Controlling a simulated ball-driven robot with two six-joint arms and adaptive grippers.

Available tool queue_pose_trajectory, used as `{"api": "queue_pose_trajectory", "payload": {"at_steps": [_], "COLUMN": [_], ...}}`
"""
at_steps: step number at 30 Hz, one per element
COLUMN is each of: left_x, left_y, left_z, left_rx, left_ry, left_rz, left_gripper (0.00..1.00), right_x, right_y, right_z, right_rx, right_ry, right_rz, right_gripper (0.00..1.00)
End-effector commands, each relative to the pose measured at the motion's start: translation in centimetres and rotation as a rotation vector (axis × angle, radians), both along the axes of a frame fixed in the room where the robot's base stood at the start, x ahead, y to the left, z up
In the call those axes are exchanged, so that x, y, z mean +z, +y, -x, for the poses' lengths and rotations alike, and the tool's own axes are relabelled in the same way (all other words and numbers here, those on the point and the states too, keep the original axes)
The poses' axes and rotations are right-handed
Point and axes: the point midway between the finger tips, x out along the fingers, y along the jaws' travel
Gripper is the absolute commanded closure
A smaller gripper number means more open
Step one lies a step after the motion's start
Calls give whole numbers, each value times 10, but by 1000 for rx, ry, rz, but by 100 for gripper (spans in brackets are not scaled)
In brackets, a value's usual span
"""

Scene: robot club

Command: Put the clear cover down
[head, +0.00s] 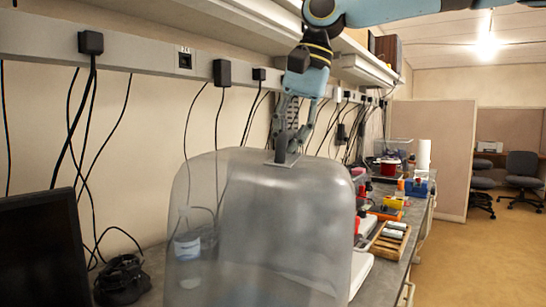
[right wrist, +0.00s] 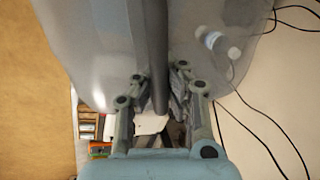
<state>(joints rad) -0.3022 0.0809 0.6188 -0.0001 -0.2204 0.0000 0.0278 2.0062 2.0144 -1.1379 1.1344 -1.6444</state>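The clear cover (head: 265,220) is a large, smoky see-through dome with a grey handle (head: 283,158) on top. It fills the lower middle of the head view, over the bench, and its lower edge is out of frame. I cannot tell whether it touches the bench. My right gripper (head: 287,143) comes down from above and is shut on the handle. In the right wrist view the fingers (right wrist: 158,92) close on both sides of the dark handle bar, with the cover (right wrist: 85,35) beyond. My left gripper is not in view.
A white-labelled bottle (head: 187,243) shows at the cover's left side, seen through its wall. A dark monitor (head: 40,250) and a black device (head: 122,280) stand left. A wooden tray (head: 390,242) and coloured items crowd the bench at right. Cables hang along the wall.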

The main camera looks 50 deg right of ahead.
Motion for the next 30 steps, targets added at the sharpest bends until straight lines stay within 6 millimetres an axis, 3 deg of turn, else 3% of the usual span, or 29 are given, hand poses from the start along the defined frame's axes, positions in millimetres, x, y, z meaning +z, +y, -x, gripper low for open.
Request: {"api": "queue_pose_trajectory", "payload": {"at_steps": [9, 18, 26, 30], "left_x": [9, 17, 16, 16], "left_y": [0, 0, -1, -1], "left_z": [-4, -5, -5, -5], "left_rx": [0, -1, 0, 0], "left_ry": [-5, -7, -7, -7], "left_rz": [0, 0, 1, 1], "left_gripper": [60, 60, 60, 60], "right_x": [-17, -53, -59, -60], "right_y": [12, 13, 13, 13], "right_z": [-25, -25, -25, -24], "right_rx": [-1, 0, 1, 2], "right_ry": [-1, 0, 2, 4], "right_rz": [2, -1, 0, -1], "right_gripper": [100, 100, 100, 84]}}
